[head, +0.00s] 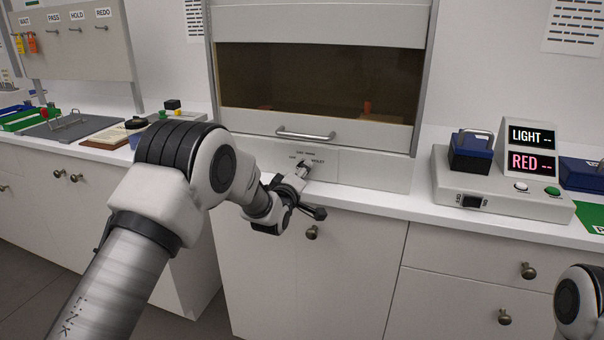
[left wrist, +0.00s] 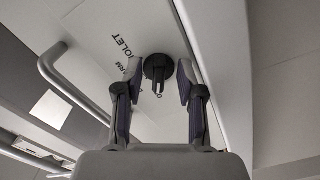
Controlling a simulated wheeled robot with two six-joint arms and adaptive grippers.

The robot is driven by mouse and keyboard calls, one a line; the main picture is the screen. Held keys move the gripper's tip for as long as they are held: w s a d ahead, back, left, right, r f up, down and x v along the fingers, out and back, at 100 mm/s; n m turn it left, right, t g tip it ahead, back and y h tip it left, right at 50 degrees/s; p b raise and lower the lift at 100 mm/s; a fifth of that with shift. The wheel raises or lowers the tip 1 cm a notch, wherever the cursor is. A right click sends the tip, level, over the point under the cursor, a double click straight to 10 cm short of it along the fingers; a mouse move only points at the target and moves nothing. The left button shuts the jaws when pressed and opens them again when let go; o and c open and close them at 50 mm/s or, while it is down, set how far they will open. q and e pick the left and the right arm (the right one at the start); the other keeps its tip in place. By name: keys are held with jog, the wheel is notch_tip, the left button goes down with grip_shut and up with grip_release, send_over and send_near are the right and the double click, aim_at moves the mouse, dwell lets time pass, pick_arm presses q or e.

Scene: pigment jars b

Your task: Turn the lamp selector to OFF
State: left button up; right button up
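The lamp selector is a small dark round knob (left wrist: 157,68) with a raised grip bar, on the pale panel below the cabinet's window. In the left wrist view its bar stands roughly upright, between my two fingers. The printed word VIOLET and part of WARM show beside it; another label is mostly hidden. My left gripper (left wrist: 160,82) is open, one finger on each side of the knob, with a visible gap to each finger. My right gripper is out of view.
The cabinet's bar handle (head: 305,134) is just above the panel. A grey device (head: 500,196) with LIGHT and RED displays stands at the right. A grey mat (head: 78,127) lies on the left counter.

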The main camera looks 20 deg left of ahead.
pick_arm(q)
jog(key=s, duration=1.2)
jog(key=shift+a, duration=0.25)
